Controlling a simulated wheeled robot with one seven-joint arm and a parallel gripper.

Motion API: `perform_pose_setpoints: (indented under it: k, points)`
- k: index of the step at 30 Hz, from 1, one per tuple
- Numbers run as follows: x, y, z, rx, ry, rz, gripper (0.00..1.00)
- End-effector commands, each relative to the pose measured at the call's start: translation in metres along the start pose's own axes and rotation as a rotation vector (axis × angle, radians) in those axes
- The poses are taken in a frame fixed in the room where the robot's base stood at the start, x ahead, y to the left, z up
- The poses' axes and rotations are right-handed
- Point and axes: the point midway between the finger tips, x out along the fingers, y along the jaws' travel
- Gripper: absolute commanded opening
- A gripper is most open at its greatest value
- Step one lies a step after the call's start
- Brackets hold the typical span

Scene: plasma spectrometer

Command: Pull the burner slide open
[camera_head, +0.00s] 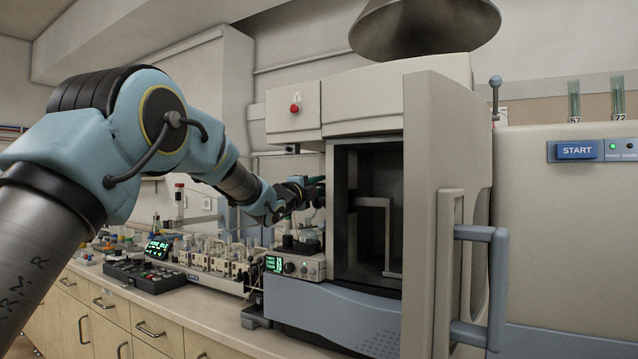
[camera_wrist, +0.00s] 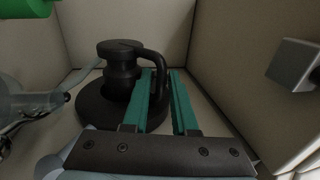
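In the wrist view a black round fitting (camera_wrist: 120,68) stands on a wide black base inside a pale enclosure. A curved black handle (camera_wrist: 160,62) bends from its top down to my gripper. My gripper (camera_wrist: 161,76) has two teal fingers set close together, one on either side of the handle, and looks shut on it. The fingers partly hide the handle's lower part. In the head view my gripper (camera_head: 312,190) is at the left side of the spectrometer's dark open chamber (camera_head: 365,215), and its fingertips are hard to make out. I cannot tell a separate burner slide in the head view.
The pale chamber door (camera_head: 435,210) with a grey handle (camera_head: 495,285) stands at the chamber's right. A control box (camera_head: 295,265) and racks of glassware (camera_head: 215,260) lie below my arm. In the wrist view a grey block (camera_wrist: 295,65) sticks out from the right wall.

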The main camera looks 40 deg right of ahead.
Motion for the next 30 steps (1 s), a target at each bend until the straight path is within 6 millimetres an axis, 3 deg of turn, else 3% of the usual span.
perform_pose_setpoints:
  k: [5,13,30]
  points:
    - [0.0000,0.0005,-0.0001,0.000,0.000,0.000,0.26]
    - [-0.0002,0.0004,0.0000,-0.001,0.000,0.001,0.00]
    - [-0.0003,0.0009,0.0003,0.000,-0.001,0.001,0.00]
